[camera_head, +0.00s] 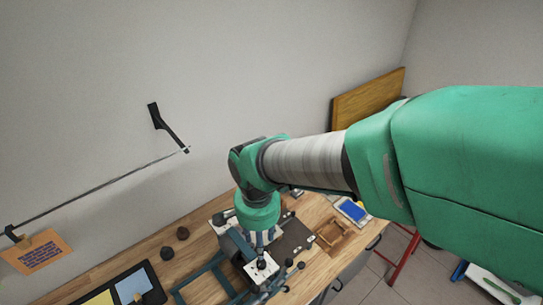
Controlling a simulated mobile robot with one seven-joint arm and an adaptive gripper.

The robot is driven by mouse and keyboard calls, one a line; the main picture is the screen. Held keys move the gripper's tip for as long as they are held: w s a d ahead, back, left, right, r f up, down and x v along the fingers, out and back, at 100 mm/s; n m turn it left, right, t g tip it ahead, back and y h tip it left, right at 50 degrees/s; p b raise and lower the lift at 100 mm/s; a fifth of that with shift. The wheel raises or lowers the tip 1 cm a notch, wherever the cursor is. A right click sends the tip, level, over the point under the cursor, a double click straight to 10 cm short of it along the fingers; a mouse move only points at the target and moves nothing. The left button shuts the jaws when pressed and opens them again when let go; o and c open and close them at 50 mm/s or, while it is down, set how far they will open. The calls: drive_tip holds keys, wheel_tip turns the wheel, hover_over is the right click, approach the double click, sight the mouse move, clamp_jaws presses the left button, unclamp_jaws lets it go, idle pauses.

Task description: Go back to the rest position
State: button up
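My green and grey arm reaches in from the right. It bends down near the middle to my gripper (258,263), which is low over a wooden workbench (205,243). The gripper is small and partly covered by my wrist. I cannot tell whether its fingers are apart or whether they hold anything.
Two dark round objects (175,242) lie left of my gripper, near the wall. A dark tray (105,284) with yellow and light-blue sheets is at the left front. A wooden frame (334,238) and a blue-screened device (353,210) are to the right. A rod (110,183) runs along the wall.

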drive_tip(key=s+d+r+n+t+b, duration=0.1)
drive_tip(key=d+b, duration=0.3)
drive_tip(key=d, duration=0.5)
drive_tip(key=s+d+r+n+t+b, duration=0.1)
drive_tip(key=s+d+r+t+b, duration=0.1)
drive_tip(key=d+b, duration=0.3)
drive_tip(key=s+d+r+n+t+b, duration=0.1)
drive_tip(key=s+d+n+t+b, duration=0.1)
drive_tip(key=d, duration=1.2)
drive_tip(key=shift+s+r+t+b, duration=0.35)
drive_tip(key=shift+s+b, duration=0.5)
drive_tip(key=shift+b, duration=0.4)
drive_tip(key=shift+d, duration=0.1)
